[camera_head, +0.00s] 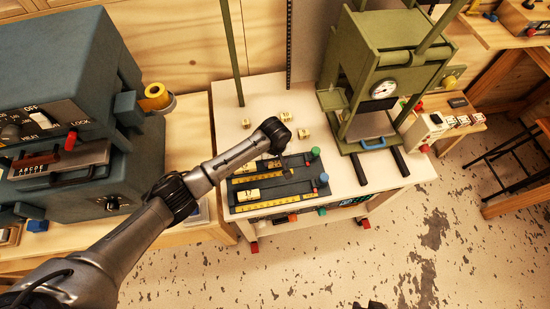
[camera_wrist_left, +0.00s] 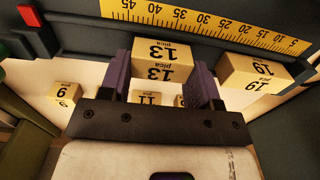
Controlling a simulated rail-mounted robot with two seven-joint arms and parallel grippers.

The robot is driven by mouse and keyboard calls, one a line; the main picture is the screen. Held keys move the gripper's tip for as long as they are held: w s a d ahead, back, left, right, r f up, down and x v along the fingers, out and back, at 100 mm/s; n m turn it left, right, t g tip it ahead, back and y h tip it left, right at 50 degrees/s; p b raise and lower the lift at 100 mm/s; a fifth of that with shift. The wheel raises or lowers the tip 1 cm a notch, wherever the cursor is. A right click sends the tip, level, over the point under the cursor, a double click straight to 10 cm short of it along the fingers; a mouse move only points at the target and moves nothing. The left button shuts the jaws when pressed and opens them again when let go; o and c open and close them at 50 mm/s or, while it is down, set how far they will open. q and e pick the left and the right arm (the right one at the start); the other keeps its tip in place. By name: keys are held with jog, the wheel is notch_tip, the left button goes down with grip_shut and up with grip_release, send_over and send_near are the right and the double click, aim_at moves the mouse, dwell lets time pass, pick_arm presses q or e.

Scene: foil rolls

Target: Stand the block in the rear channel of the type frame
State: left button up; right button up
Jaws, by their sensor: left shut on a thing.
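My left gripper (camera_wrist_left: 160,88) is shut on a yellow block marked 13 pica (camera_wrist_left: 160,62), held between its two purple fingers. In the head view, my left arm reaches over the dark type frame (camera_head: 312,185), and its wrist hides much of the hand and the block. The frame has yellow rulers along its channels and coloured knobs at its right end. In the left wrist view, a ruled rail (camera_wrist_left: 215,22) lies just beyond the held block; whether they touch is unclear. A block marked 19 (camera_wrist_left: 255,72) sits right of it.
Loose yellow blocks (camera_head: 245,123) lie on the white table (camera_head: 225,145) behind the frame. A green press (camera_head: 385,75) with a gauge stands at the right. A grey-blue machine (camera_head: 70,70) and a yellow roll (camera_head: 157,96) stand at the left.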

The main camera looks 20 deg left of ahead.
pick_arm(q)
jog(key=o, duration=0.9)
jog(key=shift+f, duration=0.1)
jog(key=shift+r+p, duration=1.1)
jog(key=shift+r, duration=5.05)
